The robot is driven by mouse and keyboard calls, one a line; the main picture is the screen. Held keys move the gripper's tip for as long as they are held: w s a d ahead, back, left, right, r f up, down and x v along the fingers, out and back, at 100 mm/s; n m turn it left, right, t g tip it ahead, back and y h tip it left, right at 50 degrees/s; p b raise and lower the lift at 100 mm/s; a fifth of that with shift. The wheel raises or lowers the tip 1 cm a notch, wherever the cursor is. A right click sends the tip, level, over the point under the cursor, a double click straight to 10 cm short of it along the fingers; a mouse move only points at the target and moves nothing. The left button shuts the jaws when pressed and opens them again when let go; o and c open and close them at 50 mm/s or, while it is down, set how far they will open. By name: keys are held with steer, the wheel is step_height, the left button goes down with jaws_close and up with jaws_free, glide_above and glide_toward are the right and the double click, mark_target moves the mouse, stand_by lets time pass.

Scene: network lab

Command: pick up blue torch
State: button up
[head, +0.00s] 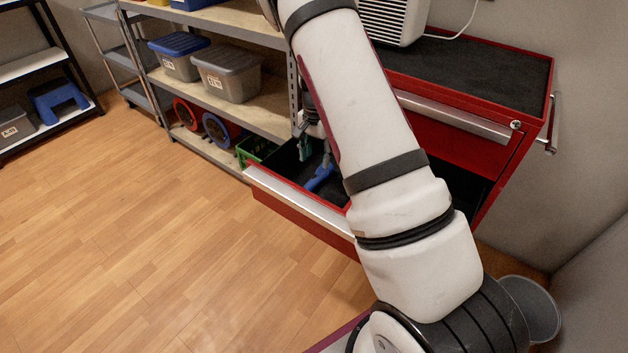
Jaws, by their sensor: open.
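A blue torch (320,178) lies in the open drawer of the red tool cabinet, on the dark drawer floor. Part of the drawer's inside is hidden behind my arm. My gripper (304,150) is over the drawer, just above and to the left of the torch in the picture. It is small and partly hidden by my arm. Its jaws are open, and the torch appears apart from them.
The open drawer's front (300,205) juts out over the wooden floor. A shelf unit (240,112) with storage boxes stands to the left, close to the drawer. A grey bin (543,308) stands at lower right. The floor at left is clear.

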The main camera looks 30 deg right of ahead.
mark_target(317, 176)
step_height(317, 176, down, 4)
steer(key=shift+r, duration=0.2)
steer(key=shift+w+d+f+b, duration=0.15)
steer(key=shift+f+b, duration=0.25)
steer(key=shift+f, duration=0.95)
steer(key=shift+w+d+f+b, duration=0.15)
steer(key=shift+f+b, duration=0.2)
steer(key=shift+f, duration=1)
jaws_close()
